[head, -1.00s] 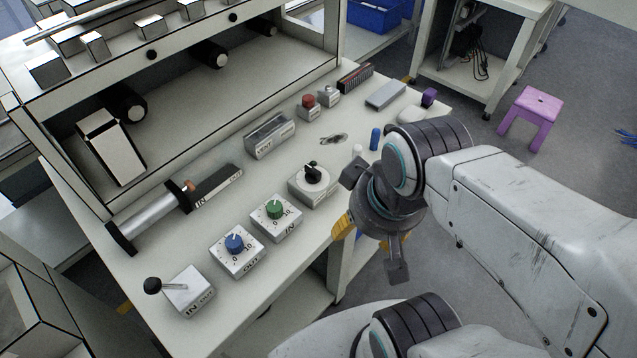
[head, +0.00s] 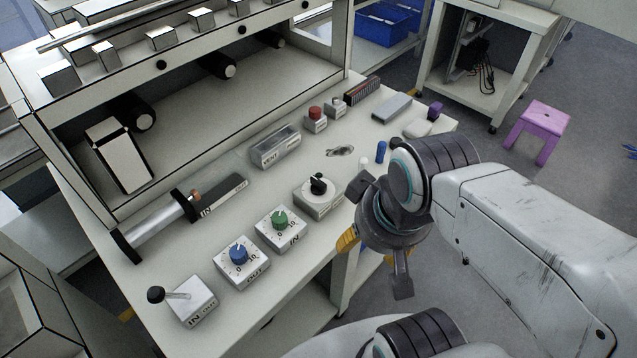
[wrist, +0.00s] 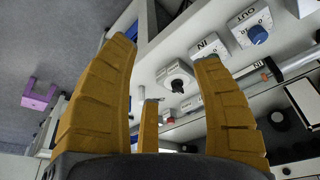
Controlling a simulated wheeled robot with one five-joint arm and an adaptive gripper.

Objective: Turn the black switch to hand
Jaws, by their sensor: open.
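The black switch (head: 318,184) is a rotary knob on a white box (head: 318,204) on the bench, right of the green dial. In the wrist view the black switch (wrist: 177,85) shows between my yellow fingers, some distance beyond them. Its labels are too small to read. My gripper (head: 362,246) is off the front edge of the bench, right of and nearer than the switch. It is open and empty, with its yellow fingers (wrist: 165,85) spread in the wrist view.
A green dial (head: 280,219), a blue dial (head: 239,253) and a black-knobbed lever (head: 156,294) line the front left. A red button (head: 315,113), a VENT box (head: 276,147) and a blue peg (head: 381,151) stand behind or right of the switch. A purple stool (head: 546,118) is on the floor.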

